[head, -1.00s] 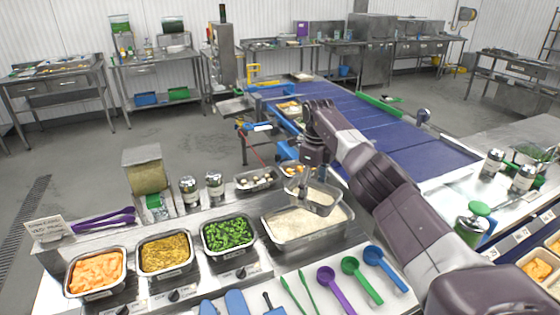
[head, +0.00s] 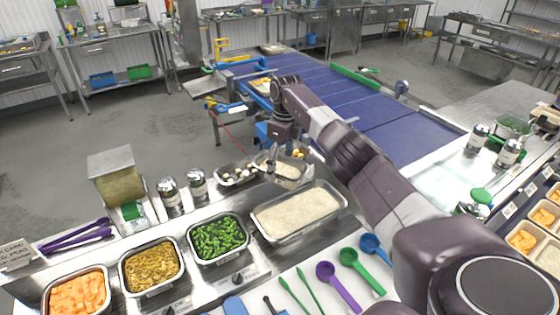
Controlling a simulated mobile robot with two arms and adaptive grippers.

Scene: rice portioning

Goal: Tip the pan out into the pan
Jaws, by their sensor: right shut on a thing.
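A large steel pan of white rice (head: 258,226) sits in the counter at the middle of the head view. A smaller steel pan (head: 287,183) with pale, rice-like contents is held just behind it, near the large pan's back edge. My right gripper (head: 273,163) is shut on the smaller pan at its left side, coming down from above. The smaller pan looks roughly level. Whether it is touching anything below is hard to tell. My left gripper is not in view.
Trays of orange pieces (head: 77,294), yellow-brown food (head: 151,266) and chopped greens (head: 218,238) stand to the left. A tray of mushrooms (head: 237,174) is beside the held pan. Colored scoops (head: 338,285) lie in front. A blue conveyor (head: 400,118) runs behind my right arm.

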